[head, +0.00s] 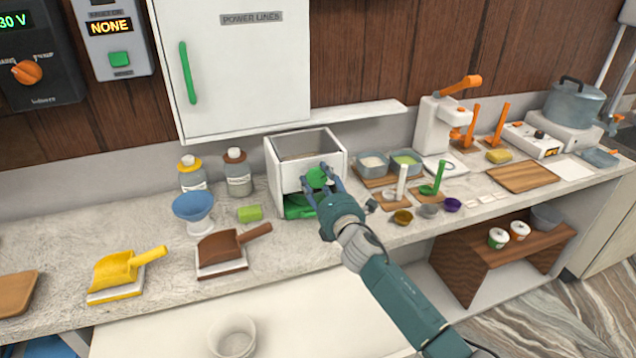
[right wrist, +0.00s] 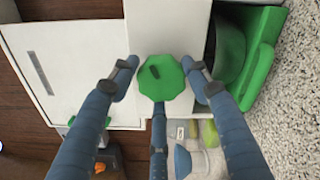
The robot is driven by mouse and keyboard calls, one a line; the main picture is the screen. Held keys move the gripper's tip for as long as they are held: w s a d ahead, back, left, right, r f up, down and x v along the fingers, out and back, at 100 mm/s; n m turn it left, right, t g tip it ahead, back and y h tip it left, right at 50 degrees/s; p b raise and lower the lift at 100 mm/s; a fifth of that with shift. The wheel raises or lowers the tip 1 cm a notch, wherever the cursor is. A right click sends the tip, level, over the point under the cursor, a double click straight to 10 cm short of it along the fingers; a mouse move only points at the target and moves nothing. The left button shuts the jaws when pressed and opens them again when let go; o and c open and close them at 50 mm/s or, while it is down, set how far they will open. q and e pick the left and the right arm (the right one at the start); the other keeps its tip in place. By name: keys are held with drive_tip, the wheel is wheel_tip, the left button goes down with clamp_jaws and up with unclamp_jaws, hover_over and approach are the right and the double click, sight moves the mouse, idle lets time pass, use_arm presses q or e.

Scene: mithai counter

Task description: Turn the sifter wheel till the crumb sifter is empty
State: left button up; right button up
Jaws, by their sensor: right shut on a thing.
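The crumb sifter (head: 281,178) is a white open-topped box on the counter. Its inside is partly visible, but I cannot tell how much crumb is in it. The green sifter wheel (head: 317,178) is on its front face. My right gripper (head: 322,181) is shut on the wheel. In the right wrist view the wheel (right wrist: 160,78) is a green octagon with a dark mark, and the fingers (right wrist: 160,85) stand around it. A green tray (head: 298,208) sits in the opening under the wheel; it also shows in the right wrist view (right wrist: 262,60). My left gripper is not in view.
A brown scoop (head: 222,250), yellow scoop (head: 118,272), blue funnel (head: 194,208) and lime-green block (head: 249,213) lie left of the sifter. Bowls (head: 373,165) and a white press (head: 432,130) stand right. A white cabinet (head: 235,70) hangs above.

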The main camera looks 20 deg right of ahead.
drive_tip(key=m, duration=0.6)
drive_tip(key=shift+d+r+m+b, duration=0.15)
drive_tip(key=shift+d+m+b, duration=0.15)
drive_tip(key=m, duration=0.4)
drive_tip(key=shift+f+m, duration=0.25)
drive_tip(key=shift+m, duration=0.05)
drive_tip(key=shift+f+m, duration=0.15)
drive_tip(key=shift+m, duration=0.45)
drive_tip(key=shift+f, duration=0.15)
drive_tip(key=o, duration=1.1)
drive_tip(key=shift+d, duration=0.15)
